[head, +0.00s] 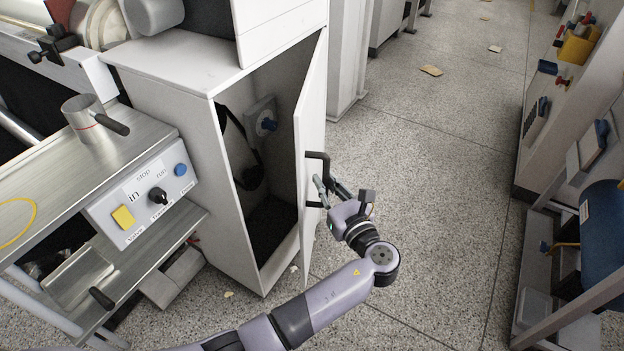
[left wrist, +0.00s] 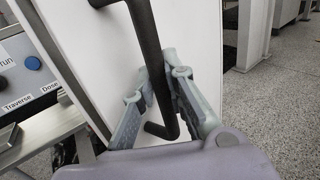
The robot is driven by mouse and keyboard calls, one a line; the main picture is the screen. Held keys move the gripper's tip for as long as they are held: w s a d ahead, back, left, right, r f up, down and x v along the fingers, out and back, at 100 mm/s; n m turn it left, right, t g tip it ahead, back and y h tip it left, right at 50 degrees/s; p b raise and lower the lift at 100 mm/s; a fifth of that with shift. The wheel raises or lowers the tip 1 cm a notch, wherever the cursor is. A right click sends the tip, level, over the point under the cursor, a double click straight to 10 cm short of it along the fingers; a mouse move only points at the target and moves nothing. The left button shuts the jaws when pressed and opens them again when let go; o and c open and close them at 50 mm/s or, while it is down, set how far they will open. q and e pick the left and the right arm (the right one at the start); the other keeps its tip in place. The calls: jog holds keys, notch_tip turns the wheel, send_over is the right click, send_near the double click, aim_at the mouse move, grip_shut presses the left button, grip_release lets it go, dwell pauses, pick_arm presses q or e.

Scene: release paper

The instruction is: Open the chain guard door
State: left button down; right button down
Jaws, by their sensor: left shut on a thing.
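The chain guard door (head: 311,130) is a tall white panel on the front of a white cabinet. It stands swung open to the right, and the dark inside of the cabinet shows behind it. The door also fills the middle of the left wrist view (left wrist: 190,40). A black bar handle (head: 309,177) is on its outer face. My left gripper (head: 325,187) is at the lower part of the handle. In the left wrist view its two grey fingers (left wrist: 158,98) are on either side of the handle's bar (left wrist: 150,55), shut on it. My right gripper is not in view.
A control panel (head: 142,194) and steel shelf stand left. Speckled floor (head: 440,200) is open to the right, before machinery with a blue cylinder (head: 604,240).

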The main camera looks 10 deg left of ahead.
pick_arm(q)
jog(key=c, duration=1.6)
grip_release()
